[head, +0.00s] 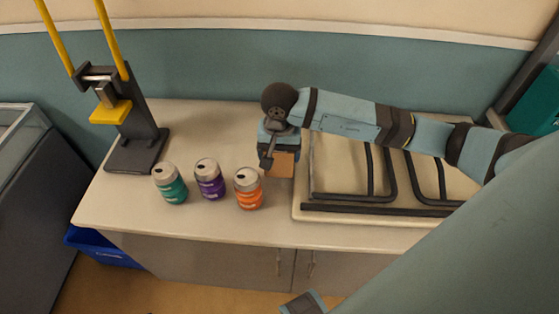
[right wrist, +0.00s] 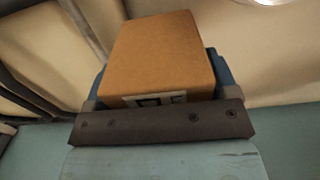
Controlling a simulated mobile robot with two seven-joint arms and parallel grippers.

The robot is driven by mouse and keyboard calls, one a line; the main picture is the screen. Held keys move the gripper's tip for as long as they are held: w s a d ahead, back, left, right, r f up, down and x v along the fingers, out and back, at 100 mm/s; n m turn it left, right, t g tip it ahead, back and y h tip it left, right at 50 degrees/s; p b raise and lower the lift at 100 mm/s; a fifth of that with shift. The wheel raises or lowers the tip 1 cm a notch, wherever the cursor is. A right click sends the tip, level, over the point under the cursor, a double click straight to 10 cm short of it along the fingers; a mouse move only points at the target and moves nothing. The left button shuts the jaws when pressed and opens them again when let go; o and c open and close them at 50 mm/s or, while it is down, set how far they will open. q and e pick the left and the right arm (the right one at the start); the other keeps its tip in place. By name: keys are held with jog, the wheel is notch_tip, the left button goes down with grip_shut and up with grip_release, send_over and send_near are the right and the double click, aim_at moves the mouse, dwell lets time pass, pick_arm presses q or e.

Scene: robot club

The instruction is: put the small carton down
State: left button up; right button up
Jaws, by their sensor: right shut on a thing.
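The small carton (head: 283,164) is an orange-brown box in my right gripper (head: 279,158), at the counter beside the orange can. In the right wrist view the carton (right wrist: 165,55) fills the space between the fingers of the gripper (right wrist: 160,100). The gripper is shut on it. In the head view the gripper hides part of the carton, and I cannot tell whether its underside touches the counter. My left gripper is not clearly in view.
The counter (head: 150,222) carries a green can (head: 170,184), a purple can (head: 209,180) and an orange can (head: 248,189) left of the carton. A tray with dark rails (head: 300,214) lies right. A can crusher (head: 137,150) stands at left. The counter behind the cans is clear.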

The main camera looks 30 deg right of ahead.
aim_at(279, 163)
jog(key=shift+f, duration=1.85)
jog(key=shift+f, duration=0.2)
jog(key=o, duration=0.9)
